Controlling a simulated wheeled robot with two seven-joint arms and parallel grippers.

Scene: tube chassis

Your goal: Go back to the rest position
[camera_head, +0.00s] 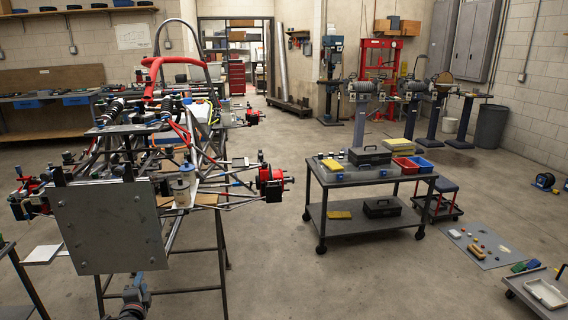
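My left gripper (134,300) shows small at the bottom edge, left of centre, as a grey shape with bluish parts. It is low, below the flat grey plate at the front of the tube chassis (110,226). Its fingers are too small and dark to tell open from shut, and I see nothing clearly held in it. My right gripper is not in view. The tube chassis rests on a dark stand at the left, with red hubs, black tubes and a red hose on it.
A dark two-shelf cart (372,222) with toolboxes and bins stands right of centre. A grey mat (488,250) with small parts lies on the floor at the right. A low cart (520,285) is at the bottom right corner. The floor between chassis and cart is clear.

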